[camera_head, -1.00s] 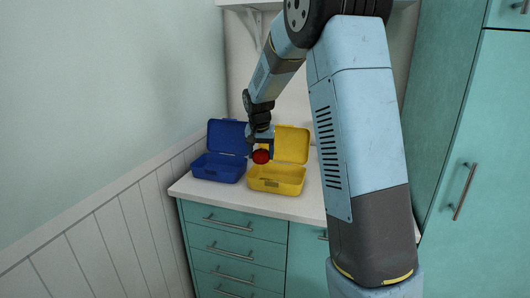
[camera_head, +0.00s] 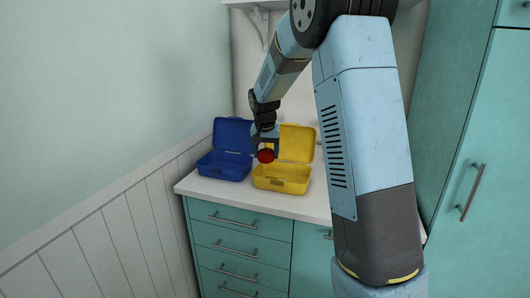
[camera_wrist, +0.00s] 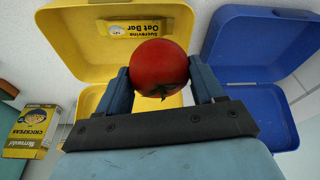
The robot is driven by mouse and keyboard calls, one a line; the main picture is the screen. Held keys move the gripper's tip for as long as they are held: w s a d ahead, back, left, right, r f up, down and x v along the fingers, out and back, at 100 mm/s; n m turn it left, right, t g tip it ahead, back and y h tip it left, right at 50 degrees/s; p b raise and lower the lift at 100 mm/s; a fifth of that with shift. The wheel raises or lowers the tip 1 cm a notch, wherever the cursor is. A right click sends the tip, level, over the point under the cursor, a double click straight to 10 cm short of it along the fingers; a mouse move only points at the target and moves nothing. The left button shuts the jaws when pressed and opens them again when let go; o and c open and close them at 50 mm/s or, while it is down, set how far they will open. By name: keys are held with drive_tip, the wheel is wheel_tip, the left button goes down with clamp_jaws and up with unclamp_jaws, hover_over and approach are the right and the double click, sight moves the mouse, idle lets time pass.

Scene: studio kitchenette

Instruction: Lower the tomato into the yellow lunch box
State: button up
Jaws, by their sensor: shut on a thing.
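The red tomato (camera_wrist: 160,67) is between the two fingers of my gripper (camera_wrist: 160,88), which is shut on it. In the head view the tomato (camera_head: 266,156) hangs from my gripper (camera_head: 265,146) at the left side of the yellow lunch box (camera_head: 284,184). The yellow lunch box stands open on the counter with its lid raised behind. In the wrist view the yellow lunch box (camera_wrist: 75,50) lies beyond and to the left of the tomato, and an oat bar (camera_wrist: 138,30) is inside it. I cannot tell the tomato's exact height above the box.
An open blue lunch box (camera_head: 222,170) stands close on the left; it also shows in the wrist view (camera_wrist: 262,108). A yellow chickpea carton (camera_wrist: 30,131) is at the left of the wrist view. The white counter (camera_head: 222,194) has bare room along its front edge.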

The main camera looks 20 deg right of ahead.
sight(266, 162)
drive_tip(key=shift+f, duration=2.15)
drive_tip(key=shift+f, duration=1.45)
idle(0.5)
drive_tip(key=o, duration=1.2)
drive_tip(key=shift+c, duration=0.2)
